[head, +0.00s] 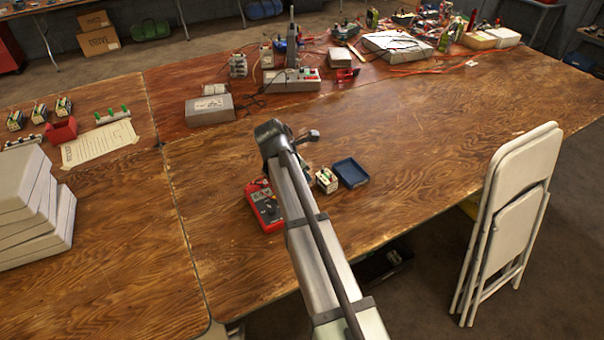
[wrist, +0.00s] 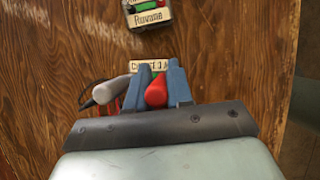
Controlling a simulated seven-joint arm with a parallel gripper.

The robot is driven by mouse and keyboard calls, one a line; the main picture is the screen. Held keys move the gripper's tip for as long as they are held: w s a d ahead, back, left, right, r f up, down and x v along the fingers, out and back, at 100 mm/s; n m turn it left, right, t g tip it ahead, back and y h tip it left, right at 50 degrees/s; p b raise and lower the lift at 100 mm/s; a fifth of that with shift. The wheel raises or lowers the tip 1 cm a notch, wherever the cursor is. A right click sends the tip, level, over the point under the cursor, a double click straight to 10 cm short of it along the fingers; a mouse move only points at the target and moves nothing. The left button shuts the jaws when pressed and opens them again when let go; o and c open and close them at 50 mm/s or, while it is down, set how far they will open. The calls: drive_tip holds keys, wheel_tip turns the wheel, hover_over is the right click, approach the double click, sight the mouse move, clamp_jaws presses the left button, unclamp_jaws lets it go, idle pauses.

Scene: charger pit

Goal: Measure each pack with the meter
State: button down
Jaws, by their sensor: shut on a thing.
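In the wrist view my gripper (wrist: 157,78) has two blue fingers closed around a red handle (wrist: 155,93), which looks like a meter probe. A grey handle (wrist: 108,91) lies left of the fingers. A pale label (wrist: 148,66) shows just beyond the fingertips, its pack mostly hidden. Another labelled pack (wrist: 148,12) lies farther off at the top edge. In the head view the red meter (head: 264,205) lies left of my arm, which hides my gripper. A small pack (head: 327,180) stands right of the arm. Several packs (head: 39,113) stand at far left.
A dark blue tray (head: 350,173) lies right of the near pack. A red bin (head: 62,130) and a paper sheet (head: 100,143) are at left, behind stacked pale cases (head: 30,215). A folding chair (head: 510,210) stands at the right edge. The wooden table's middle is mostly clear.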

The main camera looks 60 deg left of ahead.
drive_tip(key=shift+f, duration=0.3)
idle(0.5)
drive_tip(key=c, duration=0.6)
unclamp_jaws()
drive_tip(key=shift+r, duration=0.2)
drive_tip(key=shift+r, duration=3.6)
drive_tip(key=shift+w, duration=0.1)
